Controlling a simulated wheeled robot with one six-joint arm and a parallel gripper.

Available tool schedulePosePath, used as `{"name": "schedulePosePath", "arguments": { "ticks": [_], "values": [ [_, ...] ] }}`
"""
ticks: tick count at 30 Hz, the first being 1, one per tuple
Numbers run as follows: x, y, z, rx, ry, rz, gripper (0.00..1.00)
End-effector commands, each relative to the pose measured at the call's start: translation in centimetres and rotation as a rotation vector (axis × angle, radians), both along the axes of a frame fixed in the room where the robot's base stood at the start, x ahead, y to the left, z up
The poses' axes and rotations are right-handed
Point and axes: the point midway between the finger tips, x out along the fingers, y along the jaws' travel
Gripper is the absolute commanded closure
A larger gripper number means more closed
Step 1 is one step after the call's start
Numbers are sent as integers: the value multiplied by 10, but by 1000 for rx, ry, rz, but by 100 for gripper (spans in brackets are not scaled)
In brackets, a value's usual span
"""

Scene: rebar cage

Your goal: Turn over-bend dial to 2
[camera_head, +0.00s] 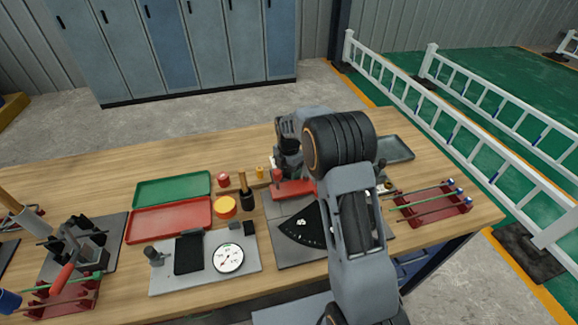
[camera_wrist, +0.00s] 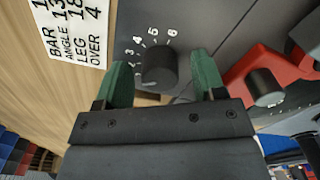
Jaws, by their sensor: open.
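The over-bend dial (camera_wrist: 157,58) is a round black knob on a grey panel in the wrist view. White numerals run around it; 3, 4, 5 and 6 can be read along its left and upper side. A small pale mark shows at its lower left edge; I cannot tell for sure which numeral it points to. My gripper (camera_wrist: 162,72) is open, its two green fingers on either side of the dial, with a gap visible on the right. Contact on the left is unclear. In the head view my arm hides the dial.
A white card (camera_wrist: 78,25) with printed words, including OVER 4, lies left of the dial. A red part with a black knob (camera_wrist: 264,86) is close to the right finger. On the bench are a red tray (camera_head: 170,220), a green tray (camera_head: 172,188) and a round gauge (camera_head: 229,258).

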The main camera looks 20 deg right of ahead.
Motion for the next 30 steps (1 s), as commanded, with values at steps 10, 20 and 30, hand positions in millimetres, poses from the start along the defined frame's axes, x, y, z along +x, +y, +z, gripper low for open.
{"name": "schedulePosePath", "arguments": {
  "ticks": [10,20,30],
  "values": [
    [1,0,49,0,-6,0,37],
    [0,0,111,0,-4,0,37],
    [0,0,137,0,-1,0,37]
  ]
}}
